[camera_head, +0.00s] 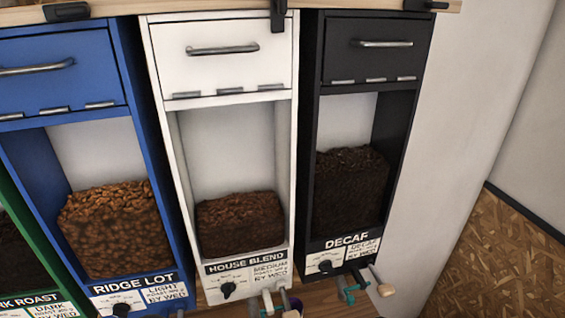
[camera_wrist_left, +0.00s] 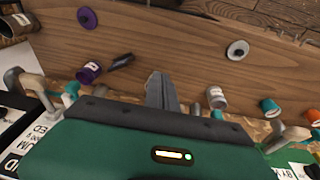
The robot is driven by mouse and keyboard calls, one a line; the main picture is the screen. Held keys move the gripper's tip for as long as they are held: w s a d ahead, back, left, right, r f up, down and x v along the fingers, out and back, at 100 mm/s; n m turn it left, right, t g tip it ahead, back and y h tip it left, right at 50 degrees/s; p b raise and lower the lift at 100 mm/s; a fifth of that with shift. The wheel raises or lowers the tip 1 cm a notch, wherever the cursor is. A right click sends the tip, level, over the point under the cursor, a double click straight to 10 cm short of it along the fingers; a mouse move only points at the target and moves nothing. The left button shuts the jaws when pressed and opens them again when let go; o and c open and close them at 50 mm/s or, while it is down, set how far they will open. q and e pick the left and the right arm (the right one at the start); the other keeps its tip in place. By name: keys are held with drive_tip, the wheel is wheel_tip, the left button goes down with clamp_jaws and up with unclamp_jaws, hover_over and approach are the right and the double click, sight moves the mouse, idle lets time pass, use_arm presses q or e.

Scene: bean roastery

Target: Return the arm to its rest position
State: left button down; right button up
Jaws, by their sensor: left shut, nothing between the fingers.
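My left gripper (camera_wrist_left: 161,92) shows in the left wrist view as grey fingers held together, with nothing between them. It is in front of or above a brown wooden surface (camera_wrist_left: 130,42); I cannot tell the gap. Neither gripper shows in the head view, and my right gripper is in neither view.
The head view shows blue (camera_head: 60,75), white (camera_head: 220,65) and black (camera_head: 375,50) bean dispensers with taps below.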

use_arm(q)
wheel_tip(320, 180, down, 15)
drive_tip(key=s+m+b, duration=0.1)
drive_tip(key=m+b, duration=0.1)
drive_tip(key=b, duration=1.2)
drive_tip(key=shift+a+m, duration=0.2)
drive_tip(key=shift+m, duration=0.1)
drive_tip(key=shift+r, duration=0.15)
